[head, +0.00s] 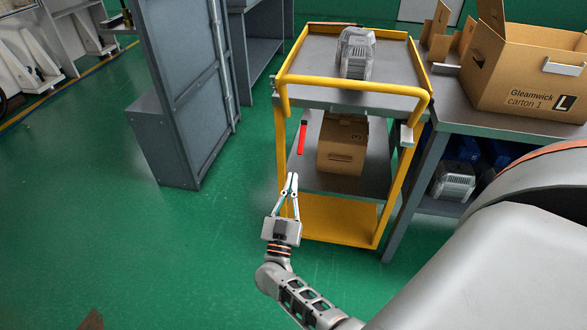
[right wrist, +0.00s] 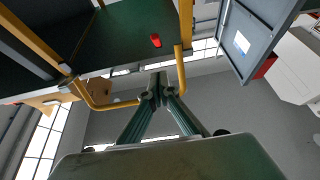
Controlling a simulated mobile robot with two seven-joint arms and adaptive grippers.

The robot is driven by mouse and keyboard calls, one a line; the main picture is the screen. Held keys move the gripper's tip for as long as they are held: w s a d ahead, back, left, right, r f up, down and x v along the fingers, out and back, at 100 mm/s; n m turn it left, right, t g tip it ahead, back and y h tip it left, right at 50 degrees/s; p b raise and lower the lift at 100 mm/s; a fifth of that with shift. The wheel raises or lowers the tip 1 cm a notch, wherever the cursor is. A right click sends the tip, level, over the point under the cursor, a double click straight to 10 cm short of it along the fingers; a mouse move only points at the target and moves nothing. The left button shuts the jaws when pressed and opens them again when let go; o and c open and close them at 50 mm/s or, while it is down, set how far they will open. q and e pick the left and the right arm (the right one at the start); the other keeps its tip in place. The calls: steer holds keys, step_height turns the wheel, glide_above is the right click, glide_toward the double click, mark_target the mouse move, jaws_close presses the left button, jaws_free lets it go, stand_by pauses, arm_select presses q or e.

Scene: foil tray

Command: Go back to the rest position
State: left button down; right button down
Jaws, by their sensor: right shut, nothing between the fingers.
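My right gripper (head: 291,182) is in front of the yellow cart (head: 355,87), at about the height of its lower part in the head view. Its two fingers meet at the tips and hold nothing. My left gripper is not in view. A silvery ribbed stack of trays (head: 356,55) stands on the cart's top shelf.
An open carton (head: 515,90) stands on the bench at right. A smaller cardboard box (head: 342,150) sits on the cart's middle shelf, with a red-handled item (head: 302,137) left of it. A grey cabinet (head: 185,85) stands at left. Green floor left of my gripper is clear.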

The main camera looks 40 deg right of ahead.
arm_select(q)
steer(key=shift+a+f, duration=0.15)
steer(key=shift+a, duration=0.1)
arm_select(e)
steer(key=shift+s+a+f, duration=0.25)
steer(key=shift+a, duration=0.05)
